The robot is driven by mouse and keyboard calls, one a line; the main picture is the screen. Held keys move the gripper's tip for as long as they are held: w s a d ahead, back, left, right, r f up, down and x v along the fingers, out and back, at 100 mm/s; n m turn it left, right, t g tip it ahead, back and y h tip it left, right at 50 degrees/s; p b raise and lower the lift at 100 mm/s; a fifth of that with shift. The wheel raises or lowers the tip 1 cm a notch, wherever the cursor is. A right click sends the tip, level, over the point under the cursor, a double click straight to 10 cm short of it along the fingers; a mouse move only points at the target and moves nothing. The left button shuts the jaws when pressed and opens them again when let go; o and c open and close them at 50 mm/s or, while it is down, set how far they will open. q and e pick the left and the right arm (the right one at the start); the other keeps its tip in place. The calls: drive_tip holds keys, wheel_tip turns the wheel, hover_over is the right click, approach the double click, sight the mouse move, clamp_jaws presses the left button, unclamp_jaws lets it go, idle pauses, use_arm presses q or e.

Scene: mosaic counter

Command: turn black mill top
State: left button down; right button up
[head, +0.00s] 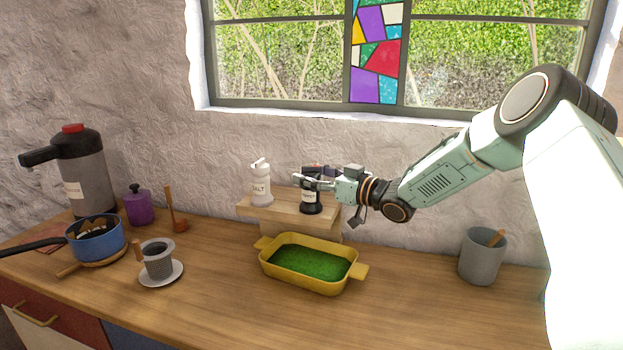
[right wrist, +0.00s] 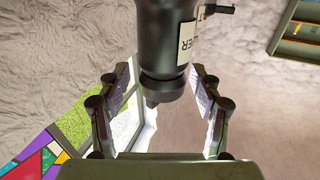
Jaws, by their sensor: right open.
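The black mill (head: 311,206), with a pale label, stands upright on a small wooden riser (head: 270,216) at the back of the counter. My right gripper (head: 312,183) reaches in from the right at the height of the mill's top and partly hides it. In the right wrist view the black mill (right wrist: 165,40) appears upside down. The open fingers of my right gripper (right wrist: 161,75) stand on both sides of its top, with a visible gap on each side. My left gripper is not in view.
A yellow dish (head: 310,283) with green contents sits in front of the riser. A grey pot (head: 481,258) stands at right. A blue pan (head: 97,243), cup and dispenser (head: 85,175) are at left.

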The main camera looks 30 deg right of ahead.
drive_tip(key=shift+w+a+r, duration=0.1)
drive_tip(key=shift+w+a, duration=0.05)
drive_tip(key=shift+a, duration=0.15)
drive_tip(key=shift+c, duration=0.4)
drive_tip(key=shift+d, duration=0.15)
drive_tip(key=c, duration=1.1)
